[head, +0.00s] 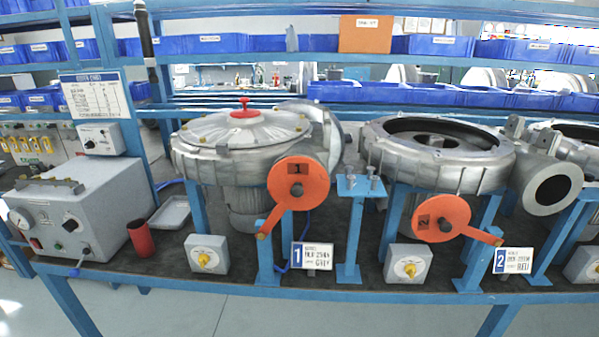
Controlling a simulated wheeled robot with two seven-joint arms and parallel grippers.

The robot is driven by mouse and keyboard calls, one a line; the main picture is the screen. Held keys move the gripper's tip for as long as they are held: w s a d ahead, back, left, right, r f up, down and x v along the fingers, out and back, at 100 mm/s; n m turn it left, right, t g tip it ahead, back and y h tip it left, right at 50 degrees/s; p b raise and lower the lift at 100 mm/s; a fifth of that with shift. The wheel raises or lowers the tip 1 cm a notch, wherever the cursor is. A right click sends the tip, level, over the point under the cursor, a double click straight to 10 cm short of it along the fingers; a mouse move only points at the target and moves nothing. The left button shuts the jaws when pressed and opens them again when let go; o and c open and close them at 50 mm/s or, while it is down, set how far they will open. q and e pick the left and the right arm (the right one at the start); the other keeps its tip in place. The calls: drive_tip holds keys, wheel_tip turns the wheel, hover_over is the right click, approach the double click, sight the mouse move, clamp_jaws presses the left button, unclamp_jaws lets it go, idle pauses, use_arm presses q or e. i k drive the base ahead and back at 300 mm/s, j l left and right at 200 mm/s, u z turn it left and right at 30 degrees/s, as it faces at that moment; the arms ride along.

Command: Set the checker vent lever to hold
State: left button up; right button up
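The grey box at the left (95,205), which looks like the checker, stands on the bench with a handle on its top. Its front panel has a round gauge (19,219) and a dark knob (70,225). Neither of my grippers shows in the head view.
A red cup (140,238) stands just right of the box, with a grey tray (172,213) behind it. Blower 1 (242,140) and blower 2 (437,150) stand further right with orange handled discs. Blue bins (207,44) line the shelf behind.

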sight(75, 272)
drive_tip(key=u, duration=1.65)
